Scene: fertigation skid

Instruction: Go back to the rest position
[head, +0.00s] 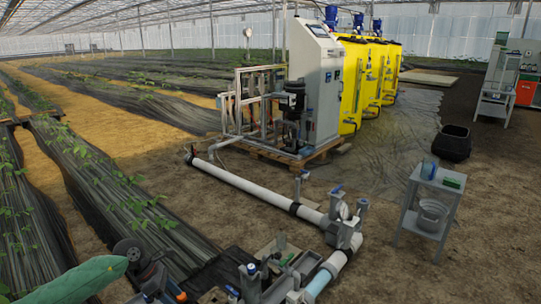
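The fertigation skid (315,80) stands upright at the upper middle, with a grey control cabinet and a pipe frame on a wooden pallet (272,152). What my grippers hold, if anything, is out of sight.
A white pipe (245,184) runs along the ground to valves (341,232) near the front. Yellow tanks (353,85) stand behind the cabinet. A grey cart (424,215) and black bin (454,142) are at right.

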